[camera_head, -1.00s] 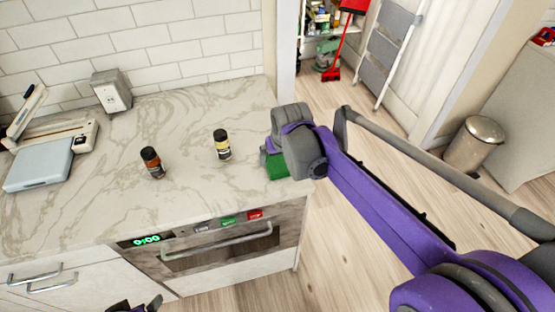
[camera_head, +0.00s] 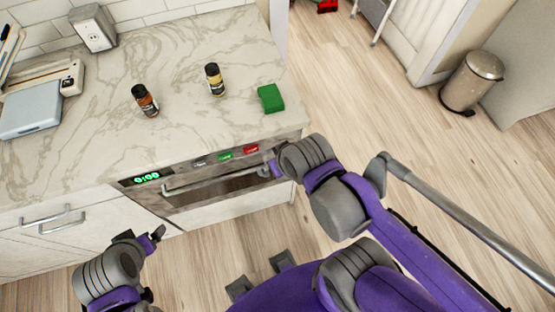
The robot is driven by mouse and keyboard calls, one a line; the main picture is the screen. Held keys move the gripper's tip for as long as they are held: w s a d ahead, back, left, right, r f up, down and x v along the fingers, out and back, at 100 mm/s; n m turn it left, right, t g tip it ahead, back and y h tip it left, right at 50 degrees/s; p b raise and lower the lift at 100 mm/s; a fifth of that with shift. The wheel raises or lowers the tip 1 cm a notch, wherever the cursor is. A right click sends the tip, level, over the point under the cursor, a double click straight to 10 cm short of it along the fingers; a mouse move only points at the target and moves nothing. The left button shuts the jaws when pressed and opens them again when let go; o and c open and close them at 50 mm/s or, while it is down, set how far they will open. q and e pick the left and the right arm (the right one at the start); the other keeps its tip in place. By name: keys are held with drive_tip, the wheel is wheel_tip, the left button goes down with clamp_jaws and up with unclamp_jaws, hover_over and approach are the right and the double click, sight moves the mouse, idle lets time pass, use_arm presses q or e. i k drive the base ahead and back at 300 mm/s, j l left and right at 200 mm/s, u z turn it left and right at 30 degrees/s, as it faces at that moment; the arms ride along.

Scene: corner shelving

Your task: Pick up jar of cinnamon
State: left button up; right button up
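Two small black-capped jars stand upright on the marble counter (camera_head: 215,125). The left jar (camera_head: 146,102) has reddish-brown contents and the right jar (camera_head: 214,80) has a pale yellow look. The labels are too small to read, so I cannot confirm which is cinnamon; the brown one looks more like it. My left gripper (camera_head: 151,236) is low at the left, in front of the cabinets and well short of the jars. My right gripper (camera_head: 270,164) is by the oven front, below the counter edge, mostly hidden by its own wrist. Neither touches a jar.
A green block (camera_head: 270,98) lies near the counter's right end. An oven with a handle (camera_head: 215,184) is under the front edge. A trash can (camera_head: 472,82) stands right.

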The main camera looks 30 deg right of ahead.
sight(144, 99)
drive_tip(key=j+z, duration=0.45)
drive_tip(key=j, duration=0.65)
drive_tip(key=i+j, duration=0.15)
drive_tip(key=j, duration=0.2)
drive_tip(key=i+j, duration=0.15)
drive_tip(key=j, duration=0.2)
drive_tip(key=z, duration=0.05)
